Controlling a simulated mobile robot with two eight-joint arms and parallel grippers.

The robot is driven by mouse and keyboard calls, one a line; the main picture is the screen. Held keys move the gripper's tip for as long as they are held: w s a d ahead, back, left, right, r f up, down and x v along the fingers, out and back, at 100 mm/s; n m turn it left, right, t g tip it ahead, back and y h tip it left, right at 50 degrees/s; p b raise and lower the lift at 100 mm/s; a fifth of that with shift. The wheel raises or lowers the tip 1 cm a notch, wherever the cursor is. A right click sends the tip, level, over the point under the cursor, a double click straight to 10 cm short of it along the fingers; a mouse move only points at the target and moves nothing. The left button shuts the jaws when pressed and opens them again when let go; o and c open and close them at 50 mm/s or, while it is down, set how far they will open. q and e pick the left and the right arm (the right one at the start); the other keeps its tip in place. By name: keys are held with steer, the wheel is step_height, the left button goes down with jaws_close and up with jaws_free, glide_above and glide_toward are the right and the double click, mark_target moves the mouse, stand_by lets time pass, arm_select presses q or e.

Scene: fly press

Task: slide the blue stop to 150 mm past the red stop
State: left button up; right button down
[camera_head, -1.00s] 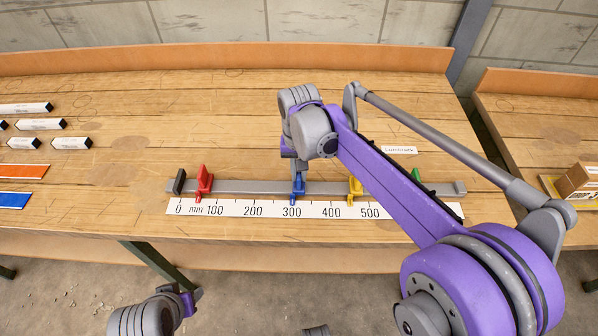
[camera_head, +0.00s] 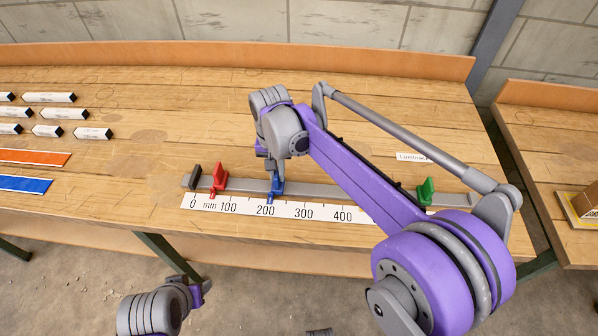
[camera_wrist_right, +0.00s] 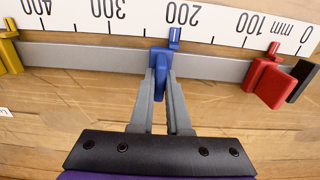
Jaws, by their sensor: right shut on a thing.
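The blue stop (camera_head: 276,187) sits on the grey rail (camera_head: 330,192), its pointer a little past the 200 mark. The red stop (camera_head: 219,178) is to its left, its pointer between 0 and 100; it is at the right in the wrist view (camera_wrist_right: 268,80). My right gripper (camera_head: 272,170) reaches down to the blue stop. In the wrist view its two fingers (camera_wrist_right: 161,82) are shut on the blue stop's upright plate (camera_wrist_right: 160,68). My left gripper (camera_head: 198,292) is low, in front of the bench, its jaws unclear.
The white mm scale (camera_head: 320,211) runs along the rail's front. A green stop (camera_head: 425,191) is farther right. A yellow stop (camera_wrist_right: 8,50) shows in the wrist view; my right arm hides it in the head view. A black end block (camera_head: 191,177) closes the rail's left end.

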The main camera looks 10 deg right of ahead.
steer(key=shift+w+a, duration=0.15)
steer(key=shift+a, duration=0.25)
steer(key=c, duration=0.9)
jaws_free()
step_height(320, 180, up, 11)
steer(key=shift+f+p, duration=0.1)
steer(key=shift+p, duration=0.45)
steer(key=shift+d, duration=0.1)
steer(key=s+d+f+n+t+p, duration=0.1)
steer(key=s+d+f, duration=0.1)
steer(key=s+d, duration=0.2)
steer(key=s+d+f+n+t+p, duration=0.1)
steer(key=s+d, duration=0.4)
steer(key=s, duration=0.6)
steer(key=s+d+f+n+t+p, duration=0.1)
steer(key=s+d+f+t+p, duration=0.2)
steer(key=s, duration=0.5)
steer(key=shift+d+f, duration=0.4)
steer(key=shift+d, duration=0.2)
steer(key=shift+d+f, duration=0.4)
steer(key=shift+d, duration=0.2)
